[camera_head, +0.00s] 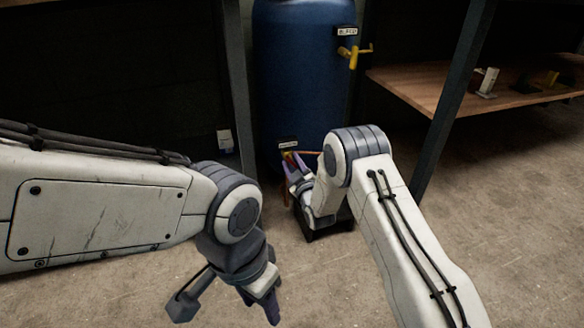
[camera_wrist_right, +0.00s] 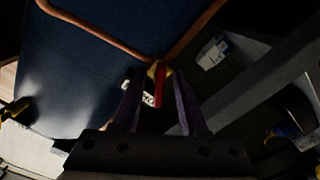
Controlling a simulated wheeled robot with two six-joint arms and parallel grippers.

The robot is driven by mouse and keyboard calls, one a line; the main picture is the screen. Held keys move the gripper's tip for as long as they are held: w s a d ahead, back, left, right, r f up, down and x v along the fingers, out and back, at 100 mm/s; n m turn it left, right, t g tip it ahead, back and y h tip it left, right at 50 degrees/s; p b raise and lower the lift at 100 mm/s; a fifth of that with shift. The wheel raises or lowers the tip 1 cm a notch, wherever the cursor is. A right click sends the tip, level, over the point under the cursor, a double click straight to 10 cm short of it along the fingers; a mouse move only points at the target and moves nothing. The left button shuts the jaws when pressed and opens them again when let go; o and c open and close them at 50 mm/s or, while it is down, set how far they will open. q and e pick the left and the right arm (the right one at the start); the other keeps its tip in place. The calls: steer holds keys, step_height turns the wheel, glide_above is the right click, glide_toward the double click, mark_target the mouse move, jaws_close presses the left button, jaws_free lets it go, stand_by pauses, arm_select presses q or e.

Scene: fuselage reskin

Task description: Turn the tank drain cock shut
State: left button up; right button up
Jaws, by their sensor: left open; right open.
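The blue tank (camera_head: 300,70) stands at the back centre. Low on it, below a small label (camera_head: 288,143), is the drain cock, mostly hidden by my right gripper (camera_head: 291,164) in the head view. In the right wrist view the cock has a yellow body (camera_wrist_right: 153,70) and a red lever (camera_wrist_right: 160,88). My right gripper (camera_wrist_right: 157,95) is open, with the red lever showing between its two fingers; I cannot tell whether they touch it. My left gripper (camera_head: 228,304) is open and empty, low in front over the floor.
A yellow valve (camera_head: 353,54) sticks out higher on the tank. Copper pipe (camera_wrist_right: 105,32) runs by the cock. A dark post (camera_head: 455,95) and a wooden shelf (camera_head: 420,90) with small items stand to the right. The concrete floor (camera_head: 510,220) is clear at right.

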steer(key=shift+w, duration=0.1)
jaws_close()
steer(key=shift+m+p, duration=0.3)
steer(key=shift+m, duration=0.1)
steer(key=shift+a+m+p, duration=0.1)
steer(key=shift+m+p, duration=0.65)
steer(key=shift+m, duration=0.45)
steer(key=shift+m+p, duration=0.8)
steer(key=shift+m, duration=1.1)
steer(key=shift+f, duration=0.1)
jaws_free()
